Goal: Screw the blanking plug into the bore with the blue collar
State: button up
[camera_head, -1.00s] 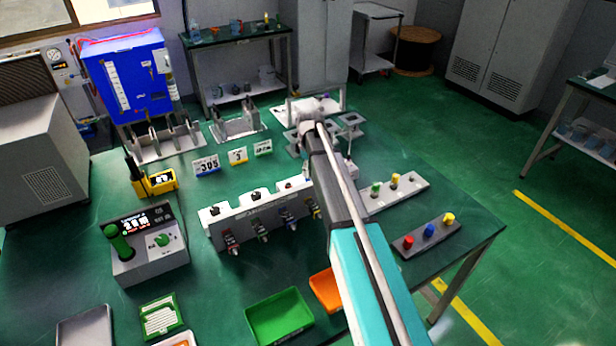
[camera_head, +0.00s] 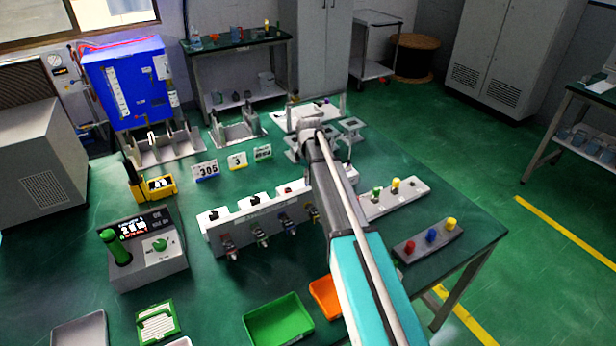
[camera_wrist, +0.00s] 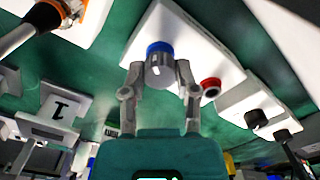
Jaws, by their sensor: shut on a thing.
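In the wrist view my gripper (camera_wrist: 160,80) is shut on a silver cylindrical blanking plug (camera_wrist: 159,73). The blue collar (camera_wrist: 158,47) shows as a ring just beyond the plug, on a white block (camera_wrist: 195,42). The plug is lined up with this collar and covers its bore. I cannot tell how deep, if at all, the plug sits in the bore. A red collar (camera_wrist: 211,86) around a dark opening is to the right on the same block. In the head view my arm hides the gripper's fingers and the plug.
Black knobs (camera_wrist: 256,119) are on pale parts right of the red collar. In the head view, a rail with coloured knobs (camera_head: 428,238) and green (camera_head: 279,320) and orange trays (camera_head: 325,296) lie near my arm.

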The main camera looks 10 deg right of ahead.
jog(key=shift+c, duration=1.1)
jog(key=shift+a, duration=0.3)
grip_shut()
jog(key=shift+d, duration=0.15)
jog(key=shift+s+d+m, duration=0.1)
jog(key=shift+m, duration=0.2)
